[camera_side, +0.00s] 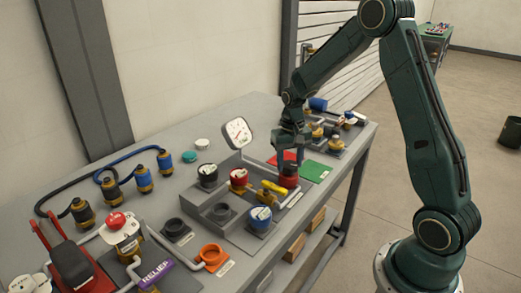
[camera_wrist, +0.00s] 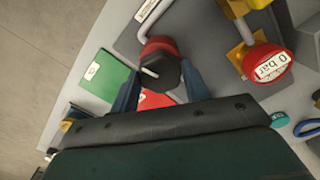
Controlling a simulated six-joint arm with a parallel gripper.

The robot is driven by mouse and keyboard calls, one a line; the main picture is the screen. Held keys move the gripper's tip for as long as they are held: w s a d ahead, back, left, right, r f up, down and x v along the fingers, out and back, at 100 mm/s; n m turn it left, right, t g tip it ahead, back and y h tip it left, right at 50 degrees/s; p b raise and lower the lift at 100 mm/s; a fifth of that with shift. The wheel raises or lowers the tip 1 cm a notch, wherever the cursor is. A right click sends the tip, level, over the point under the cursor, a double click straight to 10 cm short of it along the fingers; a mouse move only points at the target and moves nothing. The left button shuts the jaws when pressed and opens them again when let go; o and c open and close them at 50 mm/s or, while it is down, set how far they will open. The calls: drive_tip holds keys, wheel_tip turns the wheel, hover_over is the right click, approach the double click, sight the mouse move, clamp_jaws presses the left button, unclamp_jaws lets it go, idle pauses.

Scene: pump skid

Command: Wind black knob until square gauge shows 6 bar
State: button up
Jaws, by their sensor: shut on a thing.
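A knob with a black faceted top, a white pointer line and a red body (camera_wrist: 160,72) stands between my fingers in the wrist view. My gripper (camera_wrist: 161,88) is shut on it, with one finger on each side. In the side view my gripper (camera_side: 289,163) points down over the red body (camera_side: 289,181), hiding the top. A white-faced dial gauge with rounded corners (camera_side: 237,132) stands upright behind the row; its reading is too small to tell. A round red readout (camera_wrist: 268,64) shows "0 bar" in the wrist view.
A black round part (camera_side: 208,175) stands further left. Hoses and fittings fill the left of the bench.

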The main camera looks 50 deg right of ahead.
sight(290, 164)
drive_tip(key=n, duration=2.1)
drive_tip(key=shift+n, duration=0.3)
drive_tip(key=o, duration=1)
wheel_tip(290, 164, up, 14)
idle(0.5)
